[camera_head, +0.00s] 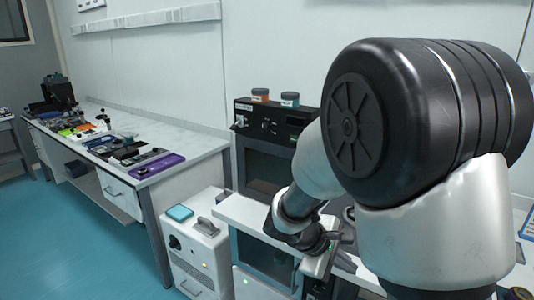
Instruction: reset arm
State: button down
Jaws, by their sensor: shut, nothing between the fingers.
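My arm fills the right side of the head view, with its large black joint close to the camera. Its far end bends down in front of the equipment bench. My gripper (336,243) shows small at the end of the dark wrist, partly mixed with the clutter behind it. It is shut and holds nothing. Its fingertips are hard to make out.
A bench with a black instrument (268,120) carrying two small jars stands behind my arm. A white wheeled unit (199,240) with a teal-topped item stands to its left. A long white table (190,150) holds several tools. Teal floor (75,245) is clear at left.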

jog(key=s+a+r+m+t+y, duration=0.4)
jog(key=s+r+m+y, duration=0.55)
jog(key=s+r, duration=0.7)
notch_tip(320, 180, up, 12)
jog(key=s+a+m+g+h+p, duration=0.1)
jog(key=p, duration=1.2)
jog(key=shift+h, duration=0.35)
